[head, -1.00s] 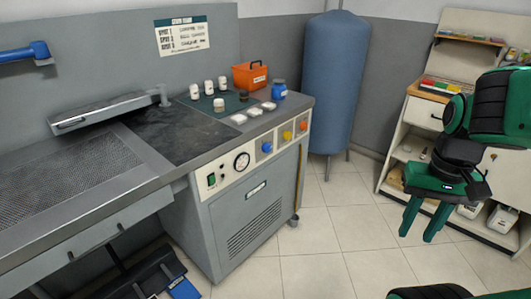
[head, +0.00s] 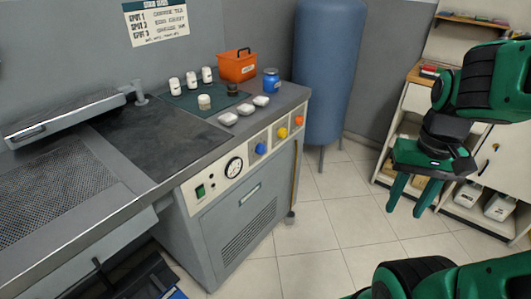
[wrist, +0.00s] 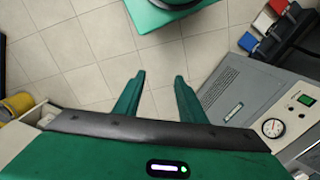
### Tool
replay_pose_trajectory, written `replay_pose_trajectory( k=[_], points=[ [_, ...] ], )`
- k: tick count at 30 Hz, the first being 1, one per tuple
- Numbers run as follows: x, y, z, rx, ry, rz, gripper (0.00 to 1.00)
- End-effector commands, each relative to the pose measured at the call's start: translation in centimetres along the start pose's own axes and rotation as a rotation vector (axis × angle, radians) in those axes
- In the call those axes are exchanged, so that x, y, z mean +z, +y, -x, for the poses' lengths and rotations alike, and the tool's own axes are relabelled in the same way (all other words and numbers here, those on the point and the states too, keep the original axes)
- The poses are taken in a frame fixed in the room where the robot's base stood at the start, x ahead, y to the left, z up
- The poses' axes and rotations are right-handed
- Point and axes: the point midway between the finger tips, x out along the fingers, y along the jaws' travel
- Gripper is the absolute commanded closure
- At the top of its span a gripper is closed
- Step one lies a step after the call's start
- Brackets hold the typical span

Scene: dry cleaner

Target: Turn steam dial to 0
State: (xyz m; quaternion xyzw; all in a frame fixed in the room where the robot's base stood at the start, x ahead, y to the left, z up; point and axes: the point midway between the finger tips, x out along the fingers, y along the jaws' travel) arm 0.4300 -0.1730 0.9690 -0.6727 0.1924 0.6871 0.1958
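The control panel (head: 245,155) is a cream strip on the front of the grey spotting machine. It carries a blue knob (head: 261,148), a yellow knob (head: 282,132), an orange knob (head: 299,119), a round pressure gauge (head: 233,167) and a green switch (head: 200,191). I cannot read which knob is the steam dial, nor its setting.
White pots (head: 191,80), small dishes (head: 245,109), a blue jar (head: 271,79) and an orange caddy (head: 237,66) stand on the machine top. A blue tank (head: 328,70) is behind it. A shelf unit (head: 492,178) is behind my arm. Tiled floor (head: 325,230) is clear in between.

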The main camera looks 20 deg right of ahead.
Motion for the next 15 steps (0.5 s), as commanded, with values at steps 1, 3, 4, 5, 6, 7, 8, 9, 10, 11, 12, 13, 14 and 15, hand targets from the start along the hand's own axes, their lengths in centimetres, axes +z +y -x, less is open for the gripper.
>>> replay_pose_trajectory(
  k=[1, 3, 4, 5, 6, 7, 8, 9, 10, 11, 12, 13, 14, 15],
  points=[
    [0.5, 0.3, 0.2, -0.002, 0.005, 0.001, 0.5],
    [0.7, 0.5, 0.3, -0.004, 0.01, -0.003, 0.47],
    [0.5, 0.4, 0.2, -0.002, 0.009, -0.006, 0.47],
    [0.2, 0.2, 0.0, 0.001, 0.008, -0.009, 0.47],
    [-0.3, -0.1, -0.3, 0.005, 0.006, -0.013, 0.47],
    [-0.8, -0.4, -0.6, 0.008, 0.003, -0.018, 0.47],
    [-1.4, -0.8, -1.0, 0.01, 0.002, -0.024, 0.47],
    [-2.1, -1.3, -1.6, 0.012, -0.001, -0.03, 0.47],
    [-2.7, -1.7, -2.1, 0.011, -0.005, -0.036, 0.47],
    [-3.4, -2.1, -2.6, 0.011, -0.007, -0.043, 0.47],
    [-4.2, -2.8, -3.4, 0.006, -0.012, -0.053, 0.47],
    [-4.7, -3.3, -4.1, 0.001, -0.017, -0.06, 0.47],
    [-5.3, -3.7, -4.7, -0.004, -0.022, -0.068, 0.47],
    [-6.0, -4.4, -5.6, -0.014, -0.029, -0.078, 0.47]
  ],
)
